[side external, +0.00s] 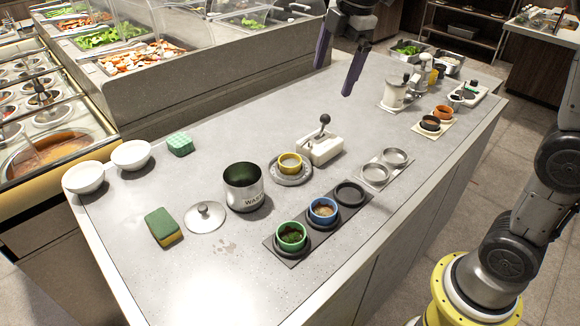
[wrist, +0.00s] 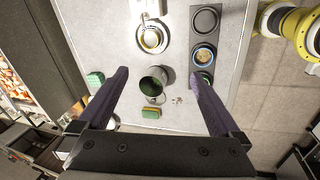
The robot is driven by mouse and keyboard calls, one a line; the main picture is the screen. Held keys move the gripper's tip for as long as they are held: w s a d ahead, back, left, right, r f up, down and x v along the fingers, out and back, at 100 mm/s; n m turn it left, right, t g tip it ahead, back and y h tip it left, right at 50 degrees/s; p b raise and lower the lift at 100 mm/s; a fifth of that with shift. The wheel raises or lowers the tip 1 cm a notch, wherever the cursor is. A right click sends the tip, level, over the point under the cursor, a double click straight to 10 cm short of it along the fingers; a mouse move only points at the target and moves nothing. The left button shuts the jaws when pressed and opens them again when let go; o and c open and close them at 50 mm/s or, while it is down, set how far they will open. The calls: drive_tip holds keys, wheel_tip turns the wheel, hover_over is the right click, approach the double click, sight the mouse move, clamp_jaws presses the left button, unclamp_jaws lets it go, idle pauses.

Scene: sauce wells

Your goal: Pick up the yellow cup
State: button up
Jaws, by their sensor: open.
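The yellow cup (side external: 290,161) stands upright on a round grey base (side external: 283,178) near the middle of the counter, with pale brownish contents. In the wrist view the yellow cup (wrist: 151,38) shows at the top, beyond my fingertips. My gripper (side external: 338,68) is open and empty, high above the counter and up and to the right of the cup in the side view. In the wrist view my gripper (wrist: 160,74) has its two purple-dark fingers wide apart, with a metal waste pot seen between them.
The waste pot (side external: 244,187) stands just left of the cup, and a white device with a black-knobbed lever (side external: 321,146) just right. A dark tray (side external: 272,243) holds the green cup (side external: 291,236) and blue cup (side external: 323,210). Bare counter (side external: 240,115) lies behind.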

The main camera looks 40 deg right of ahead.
drive_tip(key=w+f+n+g, duration=0.1)
drive_tip(key=w+f, duration=0.4)
drive_tip(key=w, duration=0.2)
drive_tip(key=g, duration=0.1)
approach(290, 156)
drive_tip(key=shift+g, duration=0.4)
drive_tip(key=shift+s+a+f, duration=0.2)
drive_tip(key=shift+a+f, duration=0.1)
drive_tip(key=shift+f, duration=1.05)
drive_tip(key=shift+s+a+f, duration=0.2)
drive_tip(key=shift+a+f, duration=0.1)
drive_tip(key=shift+f, duration=1.05)
drive_tip(key=shift+s+a+f, duration=0.2)
drive_tip(key=shift+a+f, duration=0.1)
drive_tip(key=shift+f, duration=1.05)
drive_tip(key=shift+c, duration=0.3)
drive_tip(key=c, duration=1.4)
drive_tip(key=shift+r, duration=0.15)
